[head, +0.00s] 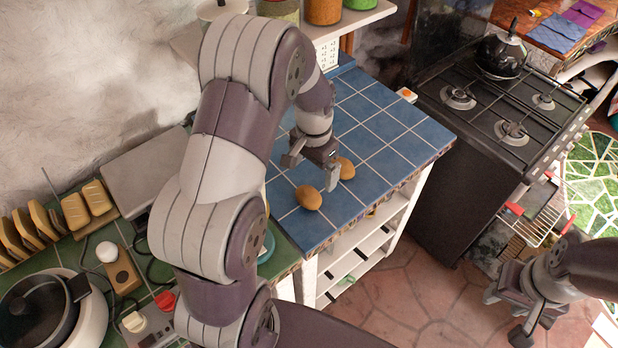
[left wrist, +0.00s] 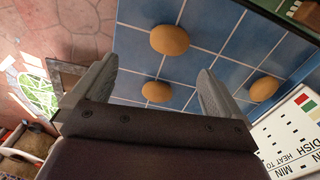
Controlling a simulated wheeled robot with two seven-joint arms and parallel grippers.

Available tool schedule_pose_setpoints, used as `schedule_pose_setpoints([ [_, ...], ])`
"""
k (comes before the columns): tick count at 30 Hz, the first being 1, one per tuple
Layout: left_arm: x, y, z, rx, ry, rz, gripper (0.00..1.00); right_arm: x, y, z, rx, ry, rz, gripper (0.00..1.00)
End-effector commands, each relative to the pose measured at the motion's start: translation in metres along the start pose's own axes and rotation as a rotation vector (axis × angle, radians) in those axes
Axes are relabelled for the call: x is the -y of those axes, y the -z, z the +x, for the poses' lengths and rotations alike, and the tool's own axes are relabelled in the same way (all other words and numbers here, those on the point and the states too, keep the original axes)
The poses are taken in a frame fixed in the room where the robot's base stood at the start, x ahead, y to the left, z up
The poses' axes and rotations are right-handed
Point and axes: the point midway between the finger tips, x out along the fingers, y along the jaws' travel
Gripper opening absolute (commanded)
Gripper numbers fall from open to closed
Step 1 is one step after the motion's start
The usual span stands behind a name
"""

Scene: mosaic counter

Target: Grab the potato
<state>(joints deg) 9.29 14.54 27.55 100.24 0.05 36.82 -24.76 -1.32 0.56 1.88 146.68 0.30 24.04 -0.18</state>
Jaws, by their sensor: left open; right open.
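Two brown potatoes show on the blue tiled counter (head: 376,137) in the head view: one potato (head: 308,197) nearer the front edge, another potato (head: 346,168) just right of my left gripper. My left gripper (head: 312,170) is open and points down close to both. In the left wrist view three potatoes show: one potato (left wrist: 156,92) in the gap between the open fingers (left wrist: 156,80), one (left wrist: 169,40) beyond the fingertips, one (left wrist: 264,89) outside the right finger. The third is hidden in the head view. My right gripper (head: 507,314) is open and empty, over the floor at lower right.
A black stove (head: 485,105) with a kettle (head: 501,54) stands right of the counter. The blue counter's right part is clear.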

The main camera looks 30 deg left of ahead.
Motion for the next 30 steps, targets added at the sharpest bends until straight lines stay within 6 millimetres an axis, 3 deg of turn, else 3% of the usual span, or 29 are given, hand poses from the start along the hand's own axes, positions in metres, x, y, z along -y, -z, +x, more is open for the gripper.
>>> schedule_pose_setpoints([
  [1, 0.010, 0.005, -0.011, 0.009, -0.004, 0.016, 1.00, 0.000, 0.002, -0.019, 0.001, 0.000, 0.000, 0.43],
  [3, 0.018, 0.009, -0.004, 0.018, -0.008, 0.039, 1.00, 0.000, 0.003, -0.023, 0.001, 0.000, 0.000, 0.43],
  [12, 0.020, 0.010, 0.062, 0.018, -0.009, 0.049, 1.00, 0.000, 0.004, -0.036, 0.002, 0.000, 0.000, 0.43],
  [17, 0.019, 0.007, 0.079, 0.019, -0.009, 0.049, 1.00, 0.000, 0.005, -0.046, 0.002, 0.000, 0.000, 0.43],
  [20, 0.018, 0.003, 0.096, 0.020, -0.009, 0.048, 1.00, 0.000, 0.007, -0.059, 0.001, 0.000, 0.000, 0.43],
  [24, 0.019, 0.004, 0.120, 0.015, -0.007, 0.048, 1.00, 0.000, 0.007, -0.061, 0.001, 0.000, 0.000, 0.43],
  [30, 0.019, 0.004, 0.125, 0.013, -0.006, 0.048, 1.00, 0.000, 0.007, -0.060, 0.002, 0.000, 0.000, 0.43],
])
